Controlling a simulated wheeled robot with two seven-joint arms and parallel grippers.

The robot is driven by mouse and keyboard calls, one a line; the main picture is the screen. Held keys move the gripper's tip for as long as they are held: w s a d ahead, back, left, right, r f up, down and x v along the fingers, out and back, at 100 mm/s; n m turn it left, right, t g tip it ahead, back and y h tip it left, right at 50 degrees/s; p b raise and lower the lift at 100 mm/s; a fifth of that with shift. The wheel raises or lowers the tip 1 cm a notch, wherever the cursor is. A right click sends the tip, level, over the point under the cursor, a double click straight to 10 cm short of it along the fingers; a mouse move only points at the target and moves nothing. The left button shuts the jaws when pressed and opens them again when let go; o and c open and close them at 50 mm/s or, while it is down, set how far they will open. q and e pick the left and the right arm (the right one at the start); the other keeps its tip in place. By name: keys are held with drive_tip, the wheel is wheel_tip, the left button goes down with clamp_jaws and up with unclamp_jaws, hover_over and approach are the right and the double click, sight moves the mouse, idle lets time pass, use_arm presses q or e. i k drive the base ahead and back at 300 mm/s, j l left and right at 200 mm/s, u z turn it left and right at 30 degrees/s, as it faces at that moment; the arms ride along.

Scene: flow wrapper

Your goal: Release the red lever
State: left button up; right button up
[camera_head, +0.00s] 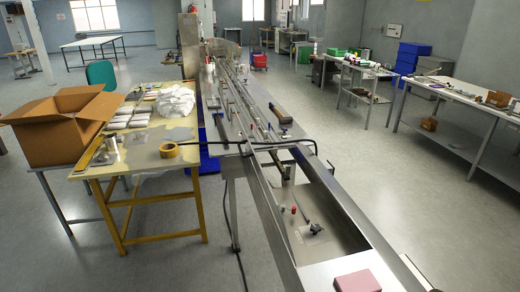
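The long steel flow wrapper (330,185) runs from the near right edge of the view to the back. A small red part (293,209) shows on its lower bed, beside a thin dark rod with a black knob (316,228). Another tiny reddish spot (270,126) is farther back on the machine. I cannot tell which of these is the red lever, or its position. Neither of my grippers is in view.
A pinkish-red block (357,282) lies at the machine's near end. A black cable loops over the machine and hangs to the floor. A yellow-framed table (140,160) with tape (168,150) and an open cardboard box (65,125) stand left.

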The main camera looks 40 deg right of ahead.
sight(284, 207)
drive_tip(key=i+j+z, duration=0.2)
drive_tip(key=z, duration=0.25)
drive_tip(key=i+j+z, duration=0.2)
drive_tip(key=z, duration=0.25)
drive_tip(key=i+j+z, duration=0.1)
drive_tip(key=j+z, duration=0.25)
drive_tip(key=z, duration=0.15)
drive_tip(key=i+j+z, duration=0.1)
drive_tip(key=j+z, duration=0.35)
drive_tip(key=l, duration=0.1)
